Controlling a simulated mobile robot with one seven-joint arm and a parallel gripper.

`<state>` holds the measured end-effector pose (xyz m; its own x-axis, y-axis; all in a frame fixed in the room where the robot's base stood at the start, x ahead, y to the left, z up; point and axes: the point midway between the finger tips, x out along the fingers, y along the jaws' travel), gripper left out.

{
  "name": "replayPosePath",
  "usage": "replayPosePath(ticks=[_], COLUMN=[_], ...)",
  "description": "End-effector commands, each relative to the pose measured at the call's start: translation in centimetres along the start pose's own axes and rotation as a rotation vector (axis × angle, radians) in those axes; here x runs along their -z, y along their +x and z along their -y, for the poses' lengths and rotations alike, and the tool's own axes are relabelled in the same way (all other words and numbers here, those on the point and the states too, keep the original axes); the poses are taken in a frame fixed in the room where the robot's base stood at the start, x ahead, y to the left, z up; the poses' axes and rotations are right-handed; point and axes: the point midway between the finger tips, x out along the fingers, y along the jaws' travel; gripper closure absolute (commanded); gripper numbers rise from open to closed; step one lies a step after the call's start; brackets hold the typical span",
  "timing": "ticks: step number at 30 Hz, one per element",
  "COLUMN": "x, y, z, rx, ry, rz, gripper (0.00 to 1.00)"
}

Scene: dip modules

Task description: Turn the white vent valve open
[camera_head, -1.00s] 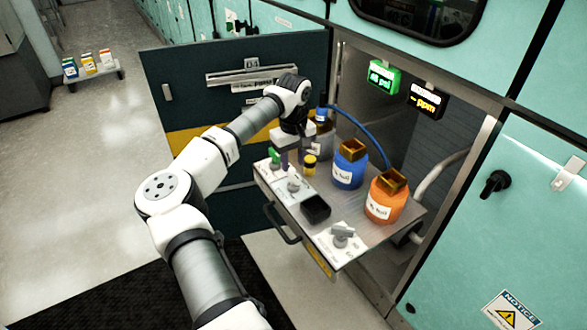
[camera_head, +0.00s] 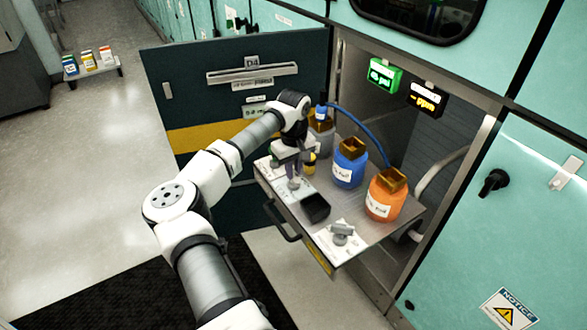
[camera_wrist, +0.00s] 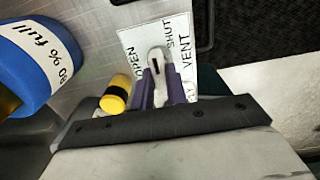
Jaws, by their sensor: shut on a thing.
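The white vent valve (camera_wrist: 157,56) shows in the wrist view on a white plate (camera_wrist: 137,42) marked OPEN, SHUT and VENT. Its handle points up the picture, between the OPEN and SHUT words. My gripper (camera_wrist: 158,82) has its purple fingers on either side of the handle, shut on it. In the head view my gripper (camera_head: 293,177) points down over the left part of the pulled-out drawer shelf (camera_head: 358,228). There the arm and fingers hide most of the valve.
A yellow-and-black capped vial (camera_wrist: 116,92) stands close to the gripper. A blue bottle (camera_head: 350,165) and an orange bottle (camera_head: 386,196) stand to the right. A black open box (camera_head: 315,208) and another grey valve (camera_head: 342,232) are nearer the front. The open dark door (camera_head: 200,100) stands behind the arm.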

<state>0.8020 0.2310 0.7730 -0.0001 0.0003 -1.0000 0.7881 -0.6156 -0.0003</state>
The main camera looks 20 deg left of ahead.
Motion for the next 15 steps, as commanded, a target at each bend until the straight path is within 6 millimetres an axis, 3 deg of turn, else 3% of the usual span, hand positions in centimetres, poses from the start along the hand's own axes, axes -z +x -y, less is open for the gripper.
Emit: replayPosePath(ticks=[8,15], x=[0.03,0.1], y=[-0.02,0.0], z=[0.01,0.0], rx=[0.0,-0.001], ry=[-0.03,-0.155], rz=[-0.001,-0.002], gripper=[1.0,1.0])
